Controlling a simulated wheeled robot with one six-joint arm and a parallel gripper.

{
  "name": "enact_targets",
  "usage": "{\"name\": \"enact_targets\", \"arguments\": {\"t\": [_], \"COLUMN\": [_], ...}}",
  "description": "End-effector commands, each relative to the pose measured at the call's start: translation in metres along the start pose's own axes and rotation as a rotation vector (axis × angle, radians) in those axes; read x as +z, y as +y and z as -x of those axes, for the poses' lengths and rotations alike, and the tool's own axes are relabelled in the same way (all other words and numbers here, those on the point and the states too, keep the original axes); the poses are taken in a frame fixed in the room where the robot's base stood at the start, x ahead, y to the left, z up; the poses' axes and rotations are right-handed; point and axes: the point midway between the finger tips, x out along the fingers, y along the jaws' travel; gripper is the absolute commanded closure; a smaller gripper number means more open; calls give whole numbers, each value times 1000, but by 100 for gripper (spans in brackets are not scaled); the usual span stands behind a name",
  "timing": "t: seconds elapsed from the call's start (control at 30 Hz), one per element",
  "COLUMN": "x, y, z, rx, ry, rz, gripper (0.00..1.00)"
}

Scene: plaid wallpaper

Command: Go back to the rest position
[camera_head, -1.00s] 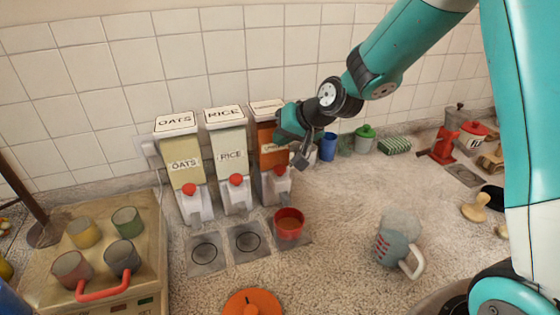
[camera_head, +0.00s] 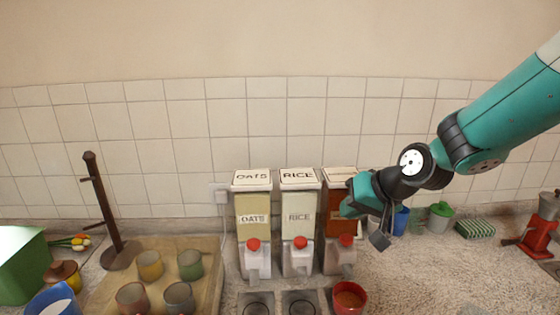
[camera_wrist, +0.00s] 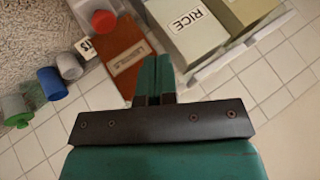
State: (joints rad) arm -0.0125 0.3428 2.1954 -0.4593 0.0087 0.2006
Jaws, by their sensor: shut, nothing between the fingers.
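My gripper (camera_head: 380,236) is in front of the right-hand dispenser (camera_head: 338,212), which has an orange-brown body, and hides part of it in the head view. In the wrist view my gripper (camera_wrist: 154,62) shows its two teal fingers pressed together with nothing between them. The arm reaches in from the right. A red cup (camera_head: 349,299) with brown contents stands under the right-hand dispenser's spout, below my gripper.
The oats dispenser (camera_head: 253,215) and rice dispenser (camera_head: 299,217) stand to the left. A blue cup (camera_head: 401,221), green-lidded jar (camera_head: 439,217), striped sponge (camera_head: 475,228) and red grinder (camera_head: 540,238) line the wall at right. A tray (camera_head: 208,290) holds several mugs. Counter right of the cup is clear.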

Motion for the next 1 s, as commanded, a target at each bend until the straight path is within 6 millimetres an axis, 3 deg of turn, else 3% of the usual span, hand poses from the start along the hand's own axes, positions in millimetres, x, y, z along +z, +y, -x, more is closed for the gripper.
{"name": "enact_targets", "arguments": {"t": [0.1, 0.2, 0.4, 0.5, 0.67, 1.0], "x": [46, 93, 175, 200, 217, 217], "y": [-38, -60, -75, -74, -71, -71], "z": [36, 70, 127, 144, 156, 156], "rx": [-15, -21, -23, -22, -20, -19], "ry": [-126, -247, -446, -508, -552, -555], "rz": [130, 247, 444, 505, 545, 546], "gripper": [100, 100, 100, 100, 100, 100]}}
